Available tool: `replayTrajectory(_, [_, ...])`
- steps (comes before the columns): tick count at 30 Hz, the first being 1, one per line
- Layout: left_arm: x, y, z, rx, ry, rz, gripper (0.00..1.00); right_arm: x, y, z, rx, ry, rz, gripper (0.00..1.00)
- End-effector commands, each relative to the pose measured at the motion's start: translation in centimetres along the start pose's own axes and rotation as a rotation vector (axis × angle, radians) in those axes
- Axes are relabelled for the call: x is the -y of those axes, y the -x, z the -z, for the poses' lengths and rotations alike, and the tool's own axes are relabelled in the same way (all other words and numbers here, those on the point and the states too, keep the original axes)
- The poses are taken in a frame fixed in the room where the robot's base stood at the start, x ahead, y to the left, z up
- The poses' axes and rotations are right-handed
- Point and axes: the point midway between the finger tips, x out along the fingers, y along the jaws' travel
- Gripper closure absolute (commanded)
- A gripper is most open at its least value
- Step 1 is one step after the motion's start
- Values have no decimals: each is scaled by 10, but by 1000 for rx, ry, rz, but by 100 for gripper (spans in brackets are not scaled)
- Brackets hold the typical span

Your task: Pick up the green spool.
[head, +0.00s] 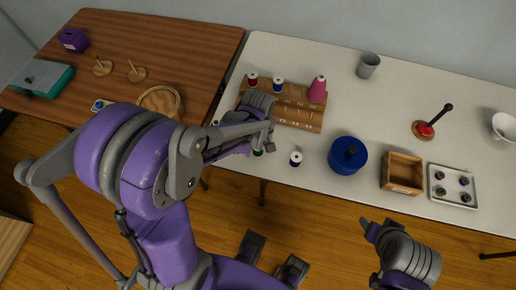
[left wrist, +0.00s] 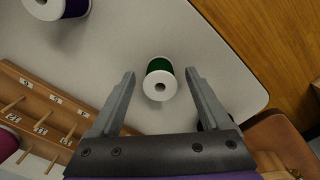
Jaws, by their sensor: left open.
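The green spool (left wrist: 160,67) stands on the pale table, its white end facing the camera in the left wrist view. In the head view only a bit of its green (head: 257,153) shows beneath my left arm. My left gripper (left wrist: 160,76) is open, with one finger on each side of the spool and visible gaps between. In the head view the left hand (head: 258,132) is over the table's front left part, and its fingers are mostly hidden. My right gripper (head: 380,228) is in front of the table at the lower right, away from the spool.
A purple spool (head: 296,159) stands to the right. Behind is a wooden peg rack (head: 298,115) with red, blue and pink spools. A blue pot (head: 347,157), wooden box (head: 402,172) and white tray (head: 453,186) line the front edge. A brown table (head: 190,45) adjoins at left.

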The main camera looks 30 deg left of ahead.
Motion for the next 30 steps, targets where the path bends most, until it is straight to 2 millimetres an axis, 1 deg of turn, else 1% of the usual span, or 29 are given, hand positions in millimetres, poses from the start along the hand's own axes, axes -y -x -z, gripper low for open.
replayTrajectory(6, [0,-1,0,0,0,0,19,0,0,0,0,0,0,41])
replayTrajectory(7, [0,-1,0,0,0,0,23,0,0,0,0,0,0,41])
replayTrajectory(11, [0,-1,0,0,0,0,46,0,0,0,0,0,0,41])
replayTrajectory(12, [0,-1,0,0,0,0,53,0,0,0,0,0,0,41])
replayTrajectory(14, [0,0,0,0,0,0,64,0,0,0,0,0,0,41])
replayTrajectory(15, [0,0,0,0,0,0,71,0,0,0,0,0,0,41])
replayTrajectory(17, [0,0,0,0,0,0,82,0,0,0,0,0,0,41])
replayTrajectory(18, [0,0,0,0,0,0,89,0,0,0,0,0,0,41])
replayTrajectory(20, [0,0,0,0,0,0,100,0,0,0,0,0,0,41])
replayTrajectory(27, [0,0,0,0,0,0,100,0,0,0,0,0,0,41])
replayTrajectory(30, [0,3,0,0,0,0,100,0,1,0,0,0,0,41])
